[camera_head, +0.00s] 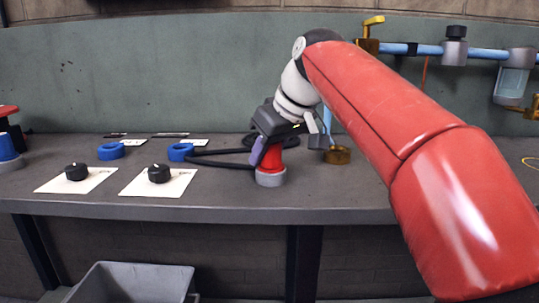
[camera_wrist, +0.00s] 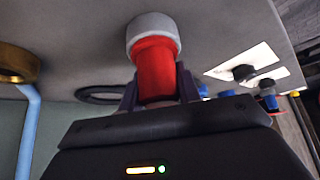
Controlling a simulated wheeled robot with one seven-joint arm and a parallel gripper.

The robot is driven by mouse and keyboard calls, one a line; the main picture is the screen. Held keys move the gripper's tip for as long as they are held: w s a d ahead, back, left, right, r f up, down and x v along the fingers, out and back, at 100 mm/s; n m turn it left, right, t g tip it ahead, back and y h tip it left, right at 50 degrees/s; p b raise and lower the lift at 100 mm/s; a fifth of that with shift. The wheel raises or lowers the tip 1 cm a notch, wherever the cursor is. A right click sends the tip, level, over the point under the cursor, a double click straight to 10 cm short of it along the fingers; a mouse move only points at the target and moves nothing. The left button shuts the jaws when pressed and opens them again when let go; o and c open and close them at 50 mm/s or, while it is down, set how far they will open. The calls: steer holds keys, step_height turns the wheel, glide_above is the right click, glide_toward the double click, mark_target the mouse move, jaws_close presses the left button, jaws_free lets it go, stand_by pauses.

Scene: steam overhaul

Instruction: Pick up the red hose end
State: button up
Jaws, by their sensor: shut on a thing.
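The red hose end (camera_head: 270,160) stands upright on the grey bench, with a grey collar at its bottom. A black hose (camera_head: 222,152) lies on the bench beside it. My gripper (camera_head: 262,150) is above the hose end, with its fingers around the red part. In the wrist view the red hose end (camera_wrist: 156,72) sits between the two fingers of my gripper (camera_wrist: 158,88), and its grey collar (camera_wrist: 153,32) shows beyond them. The gripper is shut on the red part. The collar appears to rest on the bench; any small gap below it cannot be told.
Two white cards with black knobs (camera_head: 76,172) (camera_head: 158,173) and two blue rings (camera_head: 110,151) (camera_head: 180,152) lie to the left. A brass ring (camera_head: 337,155) is close on the right. Blue pipework (camera_head: 400,49) runs along the back wall. A grey bin (camera_head: 135,275) stands below the bench.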

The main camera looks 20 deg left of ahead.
step_height(320, 180, up, 8)
steer(key=p, duration=0.4)
steer(key=shift+r, duration=0.2)
steer(key=shift+r+b, duration=0.4)
steer(key=shift+r, duration=0.4)
step_height(320, 180, down, 4)
steer(key=b, duration=0.3)
steer(key=shift+f, duration=0.1)
